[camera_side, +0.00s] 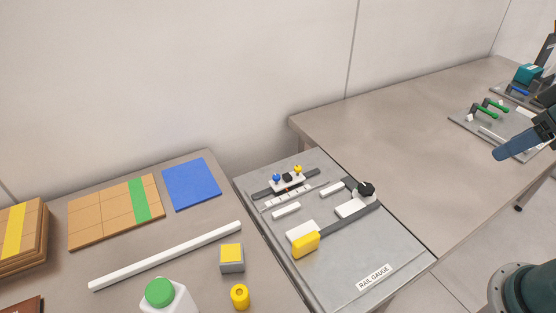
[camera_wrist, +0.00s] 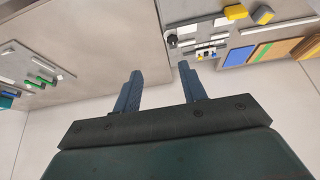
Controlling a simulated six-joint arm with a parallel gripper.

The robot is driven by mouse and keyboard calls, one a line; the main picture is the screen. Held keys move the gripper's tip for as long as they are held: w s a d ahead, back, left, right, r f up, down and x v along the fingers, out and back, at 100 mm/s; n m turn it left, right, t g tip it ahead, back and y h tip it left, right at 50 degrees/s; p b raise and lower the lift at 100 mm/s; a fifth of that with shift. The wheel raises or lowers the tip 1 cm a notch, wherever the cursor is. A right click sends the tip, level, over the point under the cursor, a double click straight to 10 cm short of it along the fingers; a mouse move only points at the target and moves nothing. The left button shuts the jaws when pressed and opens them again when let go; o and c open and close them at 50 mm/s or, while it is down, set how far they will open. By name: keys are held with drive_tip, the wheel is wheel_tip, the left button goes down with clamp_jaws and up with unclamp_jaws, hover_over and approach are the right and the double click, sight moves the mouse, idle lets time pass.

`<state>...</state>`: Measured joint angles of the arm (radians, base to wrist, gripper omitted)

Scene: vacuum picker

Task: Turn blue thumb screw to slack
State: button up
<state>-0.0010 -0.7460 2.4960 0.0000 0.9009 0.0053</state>
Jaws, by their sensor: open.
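The blue thumb screw (camera_side: 277,178) stands on a small white carriage on the rail gauge plate (camera_side: 345,285) in the side view. A yellow thumb screw (camera_side: 297,169) and a black block are beside it on the same carriage. In the wrist view the gauge is small, at the top right, and the blue screw (camera_wrist: 199,57) is barely made out. My gripper (camera_wrist: 160,80) is open and empty, its two blue fingers spread apart. In the side view a blue finger (camera_side: 515,145) shows at the far right, well away from the screw.
The gauge plate also bears a black knob (camera_side: 366,189), a yellow block (camera_side: 305,245) and white bars. Left of it lie a white rod (camera_side: 168,256), a blue square (camera_side: 190,184), and a green-capped bottle (camera_side: 160,293). Another plate with green handles (camera_side: 485,112) is at right. The back table's middle is clear.

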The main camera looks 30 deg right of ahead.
drive_tip(key=w+a+r+m+g, duration=0.1)
drive_tip(key=w+a+r+m, duration=0.25)
drive_tip(key=w, duration=0.65)
drive_tip(key=m+g, duration=0.5)
drive_tip(key=m, duration=0.7)
hover_over(276, 176)
wheel_tip(276, 176, down, 15)
drive_tip(key=shift+r, duration=0.15)
drive_tip(key=shift+n, duration=0.25)
wheel_tip(276, 176, down, 14)
drive_tip(key=shift+r, duration=0.15)
